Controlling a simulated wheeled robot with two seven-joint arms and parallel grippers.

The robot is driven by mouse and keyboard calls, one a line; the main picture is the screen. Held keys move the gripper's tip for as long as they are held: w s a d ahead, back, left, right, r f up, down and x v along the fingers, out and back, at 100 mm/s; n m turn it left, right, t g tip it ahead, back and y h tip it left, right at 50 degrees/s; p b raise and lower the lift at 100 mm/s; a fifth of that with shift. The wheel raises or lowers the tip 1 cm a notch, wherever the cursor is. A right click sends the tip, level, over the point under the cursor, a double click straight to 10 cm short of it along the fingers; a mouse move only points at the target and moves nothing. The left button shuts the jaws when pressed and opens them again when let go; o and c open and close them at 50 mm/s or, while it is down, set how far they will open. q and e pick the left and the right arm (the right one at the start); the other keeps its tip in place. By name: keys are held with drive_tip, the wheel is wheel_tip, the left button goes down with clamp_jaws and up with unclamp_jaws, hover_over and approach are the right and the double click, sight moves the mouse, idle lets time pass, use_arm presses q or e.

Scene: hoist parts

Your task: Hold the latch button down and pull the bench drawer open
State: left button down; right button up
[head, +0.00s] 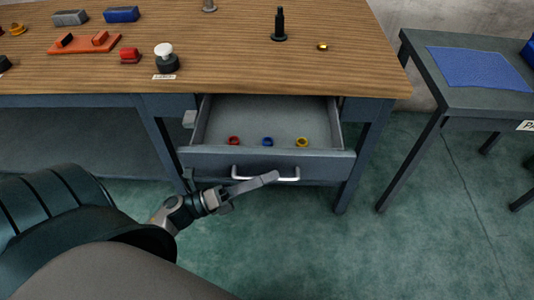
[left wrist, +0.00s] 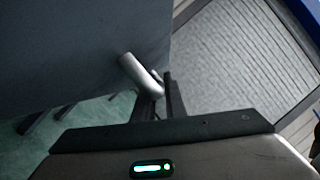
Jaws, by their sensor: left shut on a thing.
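The bench drawer (head: 265,163) stands pulled out from under the wooden bench top, its inside showing. My left gripper (head: 272,178) is shut on the drawer's pale bar handle (head: 291,179). The left wrist view shows the handle (left wrist: 138,73) between the dark fingers, beside the grey drawer front (left wrist: 80,50). The latch button (head: 164,50) has a white cap on a dark round base and stands on the bench top behind a small label. Nothing touches it in the head view. My right gripper is not in view.
Red, blue and yellow rings (head: 267,142) lie in the drawer. The bench top (head: 215,65) holds small blocks, a red tray (head: 85,44) and a black peg (head: 279,25). A side table (head: 460,110) with a blue mat stands at right. The green floor between is clear.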

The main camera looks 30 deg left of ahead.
use_arm(q)
drive_tip(key=s+d, duration=0.1)
drive_tip(key=s, duration=0.1)
drive_tip(key=s+d, duration=0.1)
drive_tip(key=s, duration=0.1)
drive_tip(key=shift+s+d, duration=0.1)
drive_tip(key=shift+d, duration=0.2)
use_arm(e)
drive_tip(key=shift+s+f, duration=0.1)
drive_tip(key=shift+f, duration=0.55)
use_arm(q)
drive_tip(key=c, duration=2.1)
unclamp_jaws()
drive_tip(key=shift+a, duration=0.1)
